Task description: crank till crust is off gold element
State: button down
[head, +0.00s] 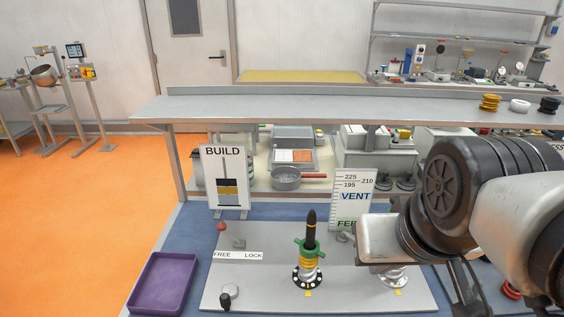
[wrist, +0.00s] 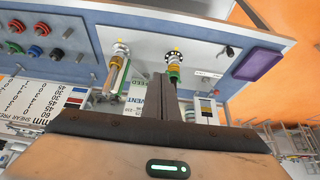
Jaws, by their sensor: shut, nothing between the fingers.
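In the head view an upright shaft with a black tip (head: 311,220) stands on the grey plate. It carries a green ring with side lugs (head: 310,247), gold elements (head: 307,262) and a black-and-white dotted base. I cannot make out any crust on the gold. A crank with a black knob (head: 225,301) is at the plate's front left. A second shaft base (head: 392,274) is partly hidden by my arm. My gripper (wrist: 168,80) is shut and empty. In the wrist view its fingers overlap the line toward the gold stack (wrist: 174,63); contact is not clear.
A red-knobbed lever (head: 222,227) stands behind a FREE/LOCK label (head: 238,255). A purple tray (head: 162,282) lies left of the plate. A BUILD card (head: 223,176) and a VENT gauge sign (head: 354,196) stand behind. A raised shelf (head: 270,108) runs across the back.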

jog(key=c, duration=2)
grip_release()
jog(key=shift+w+a, duration=0.1)
jog(key=shift+w, duration=0.05)
jog(key=shift+c, duration=0.2)
jog(key=o, duration=0.5)
jog(key=w+a+f+g+b, duration=0.1)
jog(key=w+a+f+b, duration=0.1)
jog(key=w+a, duration=0.3)
jog(key=shift+w+a+g+b, duration=0.25)
jog(key=shift+w+g+b, duration=0.1)
jog(key=shift+b, duration=0.5)
jog(key=m+g+b, duration=0.2)
jog(key=g+b, duration=0.2)
jog(key=b, duration=0.3)
send_over(224, 296)
notch_tip(224, 296, down, 14)
jog(key=f, duration=0.1)
notch_tip(224, 296, down, 16)
jog(key=shift+f+b, duration=0.1)
jog(key=shift+b, duration=0.3)
grip_shut()
